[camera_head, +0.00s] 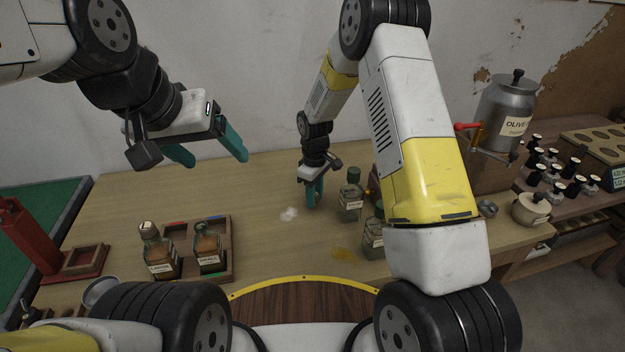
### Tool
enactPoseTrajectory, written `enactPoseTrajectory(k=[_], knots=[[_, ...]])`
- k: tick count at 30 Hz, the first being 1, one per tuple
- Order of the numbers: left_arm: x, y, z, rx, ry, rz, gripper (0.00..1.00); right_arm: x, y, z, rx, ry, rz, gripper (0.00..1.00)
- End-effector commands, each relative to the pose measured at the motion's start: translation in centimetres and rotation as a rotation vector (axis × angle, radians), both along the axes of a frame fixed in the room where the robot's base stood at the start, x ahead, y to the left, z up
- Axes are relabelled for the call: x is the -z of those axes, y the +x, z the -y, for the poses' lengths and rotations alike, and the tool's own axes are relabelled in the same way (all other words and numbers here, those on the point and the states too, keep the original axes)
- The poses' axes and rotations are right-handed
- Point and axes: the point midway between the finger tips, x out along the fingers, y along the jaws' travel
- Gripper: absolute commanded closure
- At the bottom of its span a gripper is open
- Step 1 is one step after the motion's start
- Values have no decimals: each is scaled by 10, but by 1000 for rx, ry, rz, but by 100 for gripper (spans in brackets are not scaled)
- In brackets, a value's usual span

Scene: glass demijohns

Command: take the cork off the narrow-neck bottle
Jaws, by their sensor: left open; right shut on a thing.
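Several small labelled glass bottles stand on the wooden table. One greenish bottle with a dark top (350,200) is right of my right gripper. Another bottle (373,238) stands nearer, partly behind my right arm. I cannot tell which is the narrow-neck bottle. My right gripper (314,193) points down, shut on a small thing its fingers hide. My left gripper (210,150) is open and empty, above the table's back left.
A red stand (30,235) is at the left. A metal olive oil can (505,112), a small pot (530,208) and several dark-capped vials are at the right.

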Motion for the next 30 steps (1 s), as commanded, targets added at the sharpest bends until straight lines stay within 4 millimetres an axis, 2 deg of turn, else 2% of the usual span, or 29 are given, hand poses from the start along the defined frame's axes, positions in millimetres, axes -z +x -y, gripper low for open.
enactPoseTrajectory(k=[5, 6, 9, 20, 23, 30], knots=[[0, 0, 0, 0, 0, 0, 24, 3, 0, 0, 0, 0, -1, 100], [0, 0, 0, 0, 0, 0, 24, 3, 0, 0, 0, 0, -1, 65], [0, 0, 0, 0, 0, 0, 24, 3, 0, 0, 0, 0, 0, 49], [0, 0, 0, 0, 0, 0, 24, -2, 0, 0, 0, 0, 1, 49], [0, 0, 0, 0, 0, 0, 24, -13, 1, 0, 0, 1, 3, 49], [0, 0, 0, 0, 0, 0, 24, -64, 1, 0, 1, 2, 5, 49]])
